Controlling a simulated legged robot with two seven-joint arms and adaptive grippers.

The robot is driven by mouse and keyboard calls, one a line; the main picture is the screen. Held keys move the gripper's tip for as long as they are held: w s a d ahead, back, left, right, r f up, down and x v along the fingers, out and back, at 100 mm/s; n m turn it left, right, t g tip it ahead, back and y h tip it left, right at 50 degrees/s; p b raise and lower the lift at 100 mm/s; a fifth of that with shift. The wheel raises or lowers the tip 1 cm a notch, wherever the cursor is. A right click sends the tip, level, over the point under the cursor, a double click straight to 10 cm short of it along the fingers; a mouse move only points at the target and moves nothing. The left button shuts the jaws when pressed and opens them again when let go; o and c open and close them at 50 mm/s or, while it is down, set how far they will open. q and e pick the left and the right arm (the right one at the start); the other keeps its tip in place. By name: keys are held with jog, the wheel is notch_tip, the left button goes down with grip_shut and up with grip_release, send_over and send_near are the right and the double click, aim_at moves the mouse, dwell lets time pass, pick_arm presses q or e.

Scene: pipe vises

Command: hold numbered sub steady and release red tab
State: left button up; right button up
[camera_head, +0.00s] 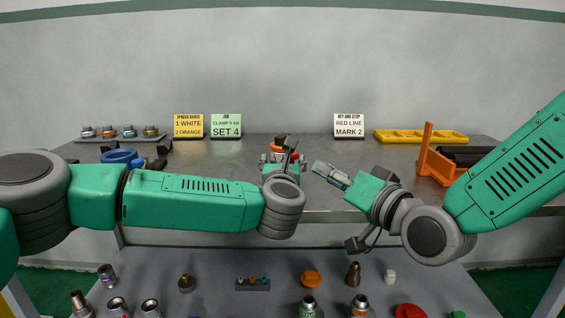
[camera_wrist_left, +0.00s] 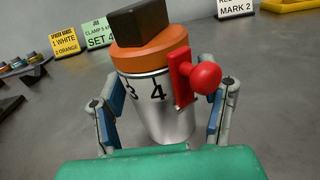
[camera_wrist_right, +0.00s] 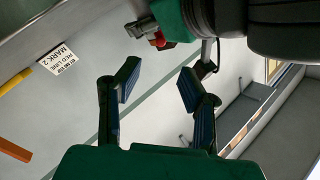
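The numbered sub (camera_wrist_left: 160,105) is a metal cylinder marked 3 and 4, with an orange collar (camera_wrist_left: 150,56) and a dark block on top. It stands upright on the grey bench, partly hidden behind my left arm in the head view (camera_head: 281,157). The red tab (camera_wrist_left: 181,80) with a round red knob is on its right side in the left wrist view. My left gripper (camera_wrist_left: 160,112) is open, its fingers on either side of the cylinder with visible gaps. My right gripper (camera_head: 341,208) is open and empty, right of the sub and apart from it; its spread fingers show in the right wrist view (camera_wrist_right: 158,88).
Signs (camera_head: 226,126) reading SET 4 and MARK 2 stand at the back. An orange holder (camera_head: 432,160) and yellow tray (camera_head: 421,136) are at the right; a blue ring (camera_head: 119,156) is at the left. Several fittings lie on the lower shelf. Bench behind the sub is clear.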

pick_arm(q)
grip_shut()
pick_arm(e)
jog(key=c, duration=0.5)
jog(key=shift+w, duration=0.3)
grip_shut()
jog(key=w, duration=0.2)
jog(key=w+n+g+h, duration=0.1)
jog(key=w, duration=0.1)
jog(key=w+g, duration=0.1)
jog(key=w, duration=0.2)
jog(key=shift+a+r+n+h, duration=0.4)
notch_tip(320, 180, up, 13)
jog(key=w+a+n+g+h, duration=0.1)
jog(key=n+g+h, duration=0.1)
jog(key=g, duration=0.6)
jog(key=shift+h, duration=0.6)
